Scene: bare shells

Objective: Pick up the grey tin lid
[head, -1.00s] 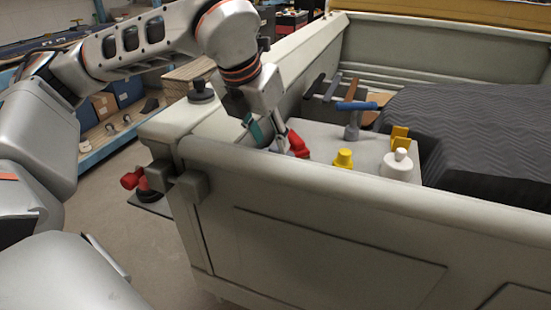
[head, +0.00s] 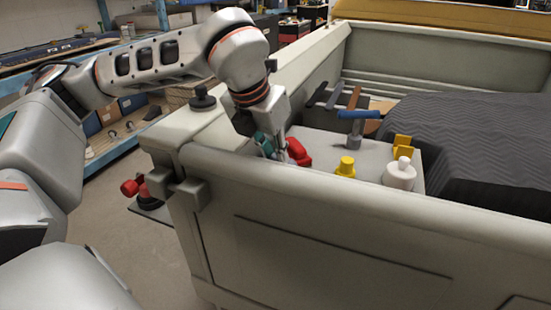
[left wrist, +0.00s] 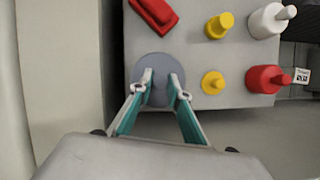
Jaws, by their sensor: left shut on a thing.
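The grey tin lid (left wrist: 155,60) is a flat round disc with a raised knob in the left wrist view. It lies flat at the front left part of a light grey surface (left wrist: 190,60). My left gripper (left wrist: 161,88) has its two fingers on either side of the knob and is shut on it. In the head view the left gripper (head: 275,150) reaches down behind the near wall of the truck bed, left of a red piece (head: 298,152). The lid is hidden there by the wall and the gripper. My right gripper is in neither view.
A yellow piece (head: 346,167), a white lidded pot (head: 400,175) and a blue-headed hammer (head: 357,113) stand close by on the right. The truck bed's near wall (head: 330,200) rises in front. A dark quilted cover (head: 480,135) fills the right side.

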